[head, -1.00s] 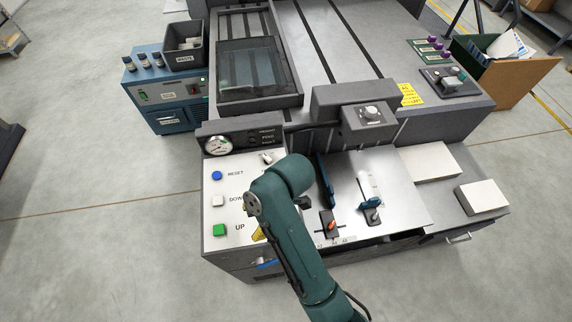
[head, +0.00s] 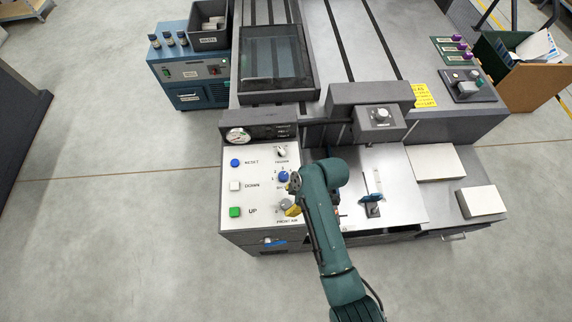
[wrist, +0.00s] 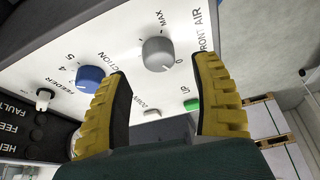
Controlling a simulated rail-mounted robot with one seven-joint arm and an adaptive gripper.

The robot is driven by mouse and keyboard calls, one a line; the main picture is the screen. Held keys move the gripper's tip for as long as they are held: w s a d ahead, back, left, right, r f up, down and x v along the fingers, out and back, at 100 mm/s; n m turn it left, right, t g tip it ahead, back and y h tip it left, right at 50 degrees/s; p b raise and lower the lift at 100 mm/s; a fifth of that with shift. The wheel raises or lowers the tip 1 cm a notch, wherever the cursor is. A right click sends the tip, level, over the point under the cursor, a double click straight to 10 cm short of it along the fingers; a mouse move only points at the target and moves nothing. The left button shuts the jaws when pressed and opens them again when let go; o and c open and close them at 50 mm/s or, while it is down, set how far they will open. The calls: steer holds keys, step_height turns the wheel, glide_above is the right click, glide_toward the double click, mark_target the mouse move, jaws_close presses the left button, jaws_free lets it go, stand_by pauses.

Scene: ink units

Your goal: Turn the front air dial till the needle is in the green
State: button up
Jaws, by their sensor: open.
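The front air dial is a grey round knob (wrist: 158,53) on the white panel, beside its "FRONT AIR" label. It shows small in the head view (head: 285,205). Its pointer mark cannot be read clearly. My gripper (wrist: 165,72) is open, with yellow ribbed fingers. In the wrist view the dial lies just beyond the fingertips, between their lines, with nothing held. In the head view my gripper (head: 293,207) is at the dial, partly hidden by my arm. The round gauge (head: 237,135) sits at the panel's back left; its needle is too small to read against the green.
A blue suction knob (wrist: 91,79) sits close beside the left finger. A green UP button (head: 235,212), white DOWN button (head: 236,186) and blue RESET button (head: 235,163) line the panel's left. A feeder switch (head: 281,152) is further back.

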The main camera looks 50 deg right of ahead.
mark_target(286, 204)
steer(key=x, duration=0.4)
steer(key=shift+w+f, duration=0.1)
steer(key=shift+w, duration=0.05)
steer(key=shift+c, duration=0.5)
jaws_close()
